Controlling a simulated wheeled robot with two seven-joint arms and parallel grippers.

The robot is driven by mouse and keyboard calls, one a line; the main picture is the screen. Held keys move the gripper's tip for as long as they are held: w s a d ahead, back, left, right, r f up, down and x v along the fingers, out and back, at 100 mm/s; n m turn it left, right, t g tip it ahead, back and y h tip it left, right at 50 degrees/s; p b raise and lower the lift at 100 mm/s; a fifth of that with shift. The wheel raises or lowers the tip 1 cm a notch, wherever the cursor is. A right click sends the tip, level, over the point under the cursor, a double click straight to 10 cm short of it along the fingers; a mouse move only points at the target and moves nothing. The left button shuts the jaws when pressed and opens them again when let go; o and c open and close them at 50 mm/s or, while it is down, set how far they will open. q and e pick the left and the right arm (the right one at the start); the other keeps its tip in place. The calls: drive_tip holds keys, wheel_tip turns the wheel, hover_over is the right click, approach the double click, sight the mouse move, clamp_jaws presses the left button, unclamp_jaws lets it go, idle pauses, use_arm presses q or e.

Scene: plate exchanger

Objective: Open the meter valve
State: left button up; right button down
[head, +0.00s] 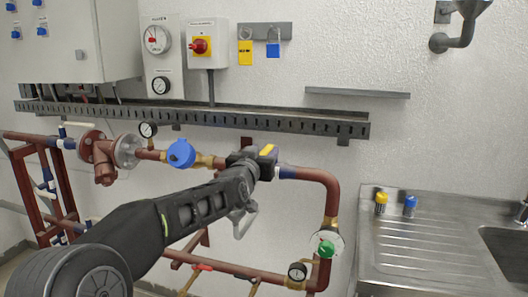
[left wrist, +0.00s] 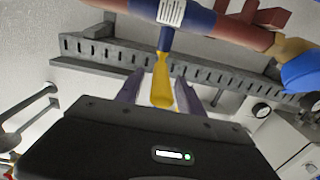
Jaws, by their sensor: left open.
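The valve on the upper pipe has a yellow lever (left wrist: 162,88) on a blue stem, seen in the left wrist view. A yellow patch (head: 267,149) also shows at my gripper's far end in the head view; I cannot tell if it is the lever. The blue round meter (head: 181,153) sits on the same pipe, to the left. My left gripper (head: 262,158) is at the pipe, right of the meter. In the left wrist view its fingers (left wrist: 161,90) are apart, one on each side of the lever. Contact cannot be told. My right gripper is out of view.
A copper pipe (head: 318,176) bends down on the right to a green-capped fitting (head: 326,248). A slotted rail (head: 215,118) runs above the pipe. A steel sink counter (head: 420,245) stands at right.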

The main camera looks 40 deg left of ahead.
use_arm(q)
drive_tip(key=shift+w+a, duration=0.15)
drive_tip(key=shift+w, duration=0.1)
clamp_jaws()
idle(0.3)
idle(0.9)
